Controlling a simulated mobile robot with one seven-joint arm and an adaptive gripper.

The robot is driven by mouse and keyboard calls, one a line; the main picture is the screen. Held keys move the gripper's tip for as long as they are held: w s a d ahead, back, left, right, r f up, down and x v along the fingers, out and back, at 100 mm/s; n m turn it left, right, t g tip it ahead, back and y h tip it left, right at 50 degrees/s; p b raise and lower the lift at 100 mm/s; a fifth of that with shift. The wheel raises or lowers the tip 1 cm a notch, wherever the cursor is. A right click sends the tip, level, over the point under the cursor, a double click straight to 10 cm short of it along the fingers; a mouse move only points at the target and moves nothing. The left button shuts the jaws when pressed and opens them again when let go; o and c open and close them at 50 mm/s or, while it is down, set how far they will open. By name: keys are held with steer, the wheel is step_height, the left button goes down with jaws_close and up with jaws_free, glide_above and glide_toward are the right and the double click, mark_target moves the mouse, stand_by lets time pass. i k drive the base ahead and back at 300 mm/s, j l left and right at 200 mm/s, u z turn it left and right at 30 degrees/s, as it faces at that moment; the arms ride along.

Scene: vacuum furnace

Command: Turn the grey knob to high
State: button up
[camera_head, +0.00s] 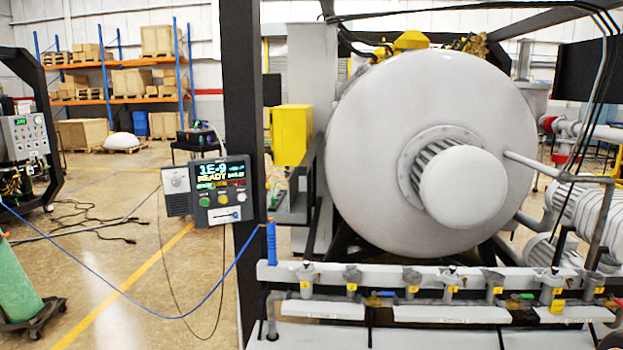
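A dark control box (219,194) hangs beside the black upright post, with a lit screen (220,171) reading "1E-9" and "READY". On a grey panel at the box's left side sits a round grey knob (176,181), facing me. Its pointer and markings are too small to read, so I cannot tell its setting. Small coloured buttons (222,199) and a slider (222,215) sit below the screen. My gripper is not in view, and nothing touches the knob.
The black post (243,120) stands just right of the box. A large grey furnace vessel (370,150) fills the right, with a valve manifold (400,278) in front. A blue hose (130,300) and dark cable cross below the box. A green cylinder (22,285) stands lower left.

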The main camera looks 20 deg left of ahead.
mark_target(175, 182)
steer(key=u, duration=1.6)
steer(key=i+l, duration=0.2)
